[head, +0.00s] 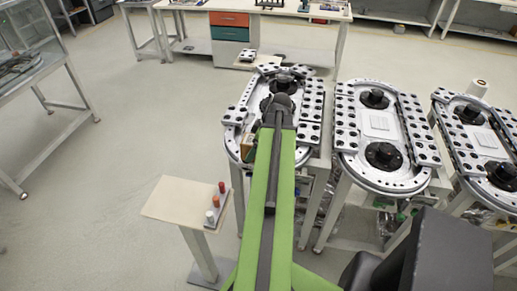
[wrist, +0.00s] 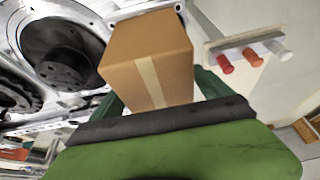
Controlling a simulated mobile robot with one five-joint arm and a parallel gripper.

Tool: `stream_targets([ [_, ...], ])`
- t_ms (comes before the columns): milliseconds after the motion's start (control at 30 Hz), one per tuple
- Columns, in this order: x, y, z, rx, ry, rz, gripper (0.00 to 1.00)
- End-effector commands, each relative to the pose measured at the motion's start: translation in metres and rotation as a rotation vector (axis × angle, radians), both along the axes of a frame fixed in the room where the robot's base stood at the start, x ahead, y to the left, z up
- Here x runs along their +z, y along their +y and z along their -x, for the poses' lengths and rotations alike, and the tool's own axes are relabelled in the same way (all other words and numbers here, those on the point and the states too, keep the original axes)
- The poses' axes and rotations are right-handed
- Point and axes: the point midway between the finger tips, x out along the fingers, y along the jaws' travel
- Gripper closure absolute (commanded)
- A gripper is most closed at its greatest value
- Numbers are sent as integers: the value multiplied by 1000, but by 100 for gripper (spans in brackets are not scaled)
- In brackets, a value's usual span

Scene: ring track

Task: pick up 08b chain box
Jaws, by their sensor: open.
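A brown cardboard box with a pale tape strip, which I take to be the 08b chain box (wrist: 148,58), fills the upper middle of the wrist view. In the head view a small part of the box (head: 248,148) shows just left of my green arm, by the near end of the left ring track. My gripper (wrist: 162,95) is open, with dark green parts on both sides of the box's near end. I cannot tell whether they touch it. In the head view my arm hides the gripper.
The left ring track (head: 235,140) lies beside the box, with its dark round hub (wrist: 62,52) close by in the wrist view. A small stand (head: 170,205) with red, orange and white buttons is at the lower left. Two more ring tracks stand right. Open floor lies left.

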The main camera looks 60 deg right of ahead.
Motion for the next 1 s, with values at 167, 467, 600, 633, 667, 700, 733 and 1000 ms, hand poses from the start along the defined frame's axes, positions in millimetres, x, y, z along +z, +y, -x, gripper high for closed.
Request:
stream_targets([
  [167, -3, 0, 0, 0, 0, 0, 11],
  [467, -5, 0, 0, 0, 0, 0, 11],
  [600, -5, 0, 0, 0, 0, 0, 14],
  [633, -5, 0, 0, 0, 0, 0, 17],
  [667, -5, 0, 0, 0, 0, 0, 21],
  [700, -5, 0, 0, 0, 0, 0, 27],
  [733, -5, 0, 0, 0, 0, 0, 31],
  [1000, -5, 0, 0, 0, 0, 0, 66],
])
